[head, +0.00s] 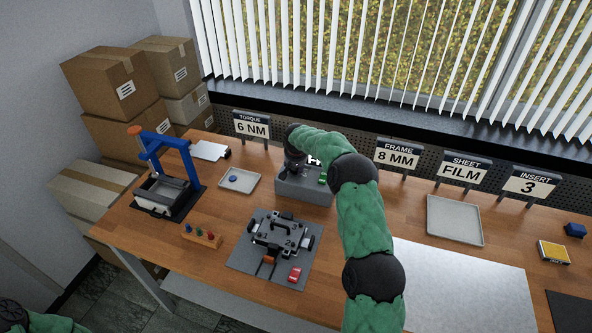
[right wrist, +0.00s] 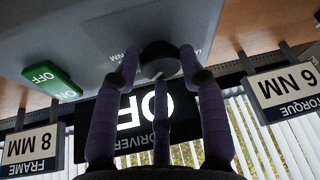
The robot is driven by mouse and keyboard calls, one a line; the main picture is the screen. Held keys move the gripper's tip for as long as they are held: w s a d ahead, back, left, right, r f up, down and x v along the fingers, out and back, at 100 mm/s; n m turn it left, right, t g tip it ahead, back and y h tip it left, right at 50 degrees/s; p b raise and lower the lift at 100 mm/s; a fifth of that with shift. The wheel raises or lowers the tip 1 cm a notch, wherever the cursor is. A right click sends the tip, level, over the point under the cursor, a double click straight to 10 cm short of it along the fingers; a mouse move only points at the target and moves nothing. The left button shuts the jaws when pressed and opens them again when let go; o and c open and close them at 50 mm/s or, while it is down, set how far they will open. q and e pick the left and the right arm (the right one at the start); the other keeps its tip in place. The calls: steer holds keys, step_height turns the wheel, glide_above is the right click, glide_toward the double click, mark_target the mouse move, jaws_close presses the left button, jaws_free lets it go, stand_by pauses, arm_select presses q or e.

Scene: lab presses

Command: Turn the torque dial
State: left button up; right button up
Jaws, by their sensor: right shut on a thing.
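The torque dial (right wrist: 157,52) is a dark round knob on the face of a grey driver box (head: 303,188). My right gripper (right wrist: 160,72) has its fingers closed around the dial in the right wrist view. In the head view my right gripper (head: 294,160) is at the box's back left, and the arm hides the dial. A green OFF/ON switch (right wrist: 52,81) sits beside it on the box. A dark display (right wrist: 140,118) reads DRIVER and a partly hidden word starting with O. The torque sign (head: 252,126) reads 6 NM. My left gripper is not in view.
A dark fixture on a mat (head: 245,262) stands in front. A blue press (head: 166,168) stands at left. An empty tray (head: 455,220) and FRAME 8 MM sign (head: 396,155) are at right.

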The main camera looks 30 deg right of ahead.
steer(key=shift+w+r+m, duration=0.2)
steer(key=shift+r+m, duration=0.1)
steer(key=o, duration=1.1)
steer(key=shift+a+f, duration=0.1)
steer(key=shift+f, duration=0.05)
steer(key=v, duration=1.2)
steer(key=shift+a, duration=0.15)
